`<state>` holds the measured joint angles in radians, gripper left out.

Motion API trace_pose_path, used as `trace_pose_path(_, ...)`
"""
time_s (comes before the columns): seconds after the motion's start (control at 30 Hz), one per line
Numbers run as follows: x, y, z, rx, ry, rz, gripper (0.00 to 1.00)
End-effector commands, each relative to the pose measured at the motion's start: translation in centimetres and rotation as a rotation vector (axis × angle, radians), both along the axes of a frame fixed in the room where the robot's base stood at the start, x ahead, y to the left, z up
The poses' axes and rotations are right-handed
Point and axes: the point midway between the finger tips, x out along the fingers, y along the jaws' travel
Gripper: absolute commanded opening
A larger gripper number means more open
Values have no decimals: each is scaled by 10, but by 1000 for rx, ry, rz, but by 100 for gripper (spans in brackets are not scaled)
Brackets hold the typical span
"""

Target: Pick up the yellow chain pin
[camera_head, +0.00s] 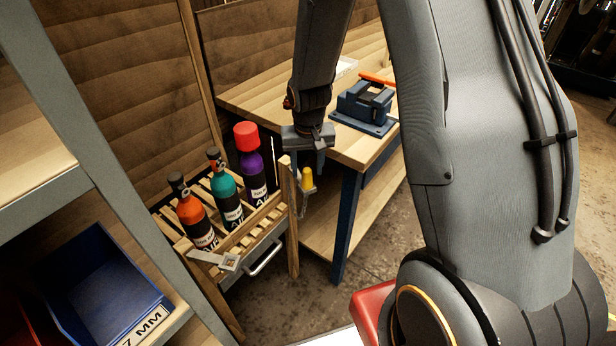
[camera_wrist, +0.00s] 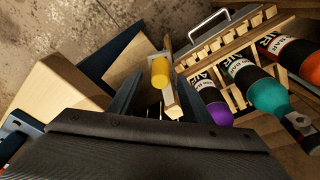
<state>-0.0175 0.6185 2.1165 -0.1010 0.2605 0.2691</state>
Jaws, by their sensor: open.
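The yellow chain pin (camera_head: 307,176) sits at the top of a grey metal bracket with a chain hanging below, by the corner post of the wooden bottle rack. In the wrist view, the yellow chain pin (camera_wrist: 159,72) appears between my two fingers, just past their tips. My gripper (camera_head: 308,166) is open, pointing down right above the pin, with a finger on either side as seen from here. It also shows in the wrist view (camera_wrist: 160,95). I cannot tell whether either finger touches the pin. The pin's lower end is hidden.
The slatted wooden rack (camera_head: 267,238) holds an orange bottle (camera_head: 194,215), a teal bottle (camera_head: 226,196) and a purple bottle with a red cap (camera_head: 250,163). A workbench (camera_head: 262,97) with a blue vise (camera_head: 366,103) stands close on the right. A blue bin (camera_head: 95,285) is at lower left.

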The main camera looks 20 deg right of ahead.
Motion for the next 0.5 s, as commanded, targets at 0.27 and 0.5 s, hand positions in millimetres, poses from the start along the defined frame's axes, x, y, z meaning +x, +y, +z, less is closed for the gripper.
trace_pose_path(0.27, 2, 0, -17, 0, 0, -1, 44)
trace_pose_path(0.5, 2, 0, -18, 0, -1, 0, 39)
